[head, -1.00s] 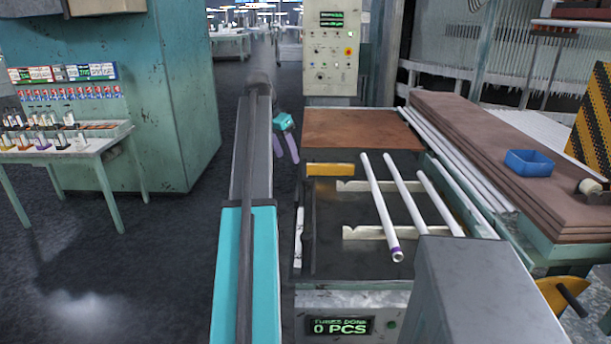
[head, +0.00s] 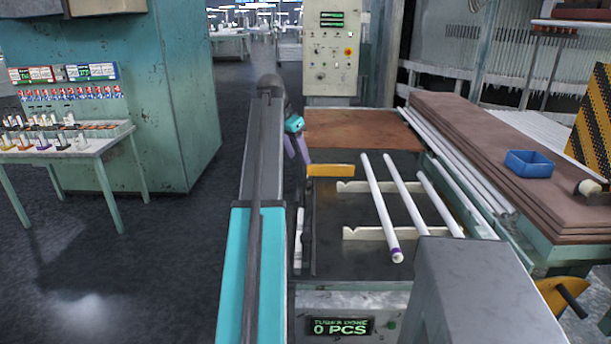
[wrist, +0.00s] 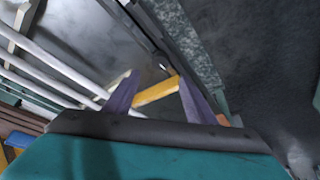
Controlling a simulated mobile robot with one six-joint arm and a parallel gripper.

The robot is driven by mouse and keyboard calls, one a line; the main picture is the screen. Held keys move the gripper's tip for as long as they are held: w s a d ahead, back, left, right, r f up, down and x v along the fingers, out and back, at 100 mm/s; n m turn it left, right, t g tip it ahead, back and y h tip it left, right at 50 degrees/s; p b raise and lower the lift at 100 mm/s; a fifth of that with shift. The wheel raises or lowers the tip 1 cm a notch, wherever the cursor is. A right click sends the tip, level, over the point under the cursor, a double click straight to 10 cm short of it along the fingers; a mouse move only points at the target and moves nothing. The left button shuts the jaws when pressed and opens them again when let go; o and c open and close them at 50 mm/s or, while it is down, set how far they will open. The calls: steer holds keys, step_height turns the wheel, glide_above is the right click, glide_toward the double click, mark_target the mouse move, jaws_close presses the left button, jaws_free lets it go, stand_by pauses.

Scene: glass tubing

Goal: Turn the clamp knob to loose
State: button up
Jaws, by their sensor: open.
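My gripper (head: 306,162) is open, its two purple fingers pointing down at the left edge of the tube machine. A yellow bar (head: 331,170) lies across the machine just to the right of the fingers. In the wrist view my gripper (wrist: 157,79) has one finger on each side of the yellow bar (wrist: 157,91); I cannot tell whether they touch it. No part is clearly recognisable as the clamp knob, and I cannot tell whether the yellow bar belongs to it.
Several white glass tubes (head: 381,208) lie on notched pale supports right of the yellow bar. A brown plate (head: 360,130) lies behind it. A control panel (head: 331,55) stands at the back. A blue tray (head: 528,163) sits on brown boards. The floor at left is open.

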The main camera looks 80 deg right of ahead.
mark_target(307, 178)
steer(key=p+x, duration=0.1)
steer(key=x, duration=0.9)
steer(key=shift+d+f, duration=0.15)
steer(key=shift+f, duration=0.15)
steer(key=c, duration=0.9)
steer(key=shift+d, duration=0.25)
steer(key=shift+c, duration=0.7)
steer(key=shift+a, duration=0.2)
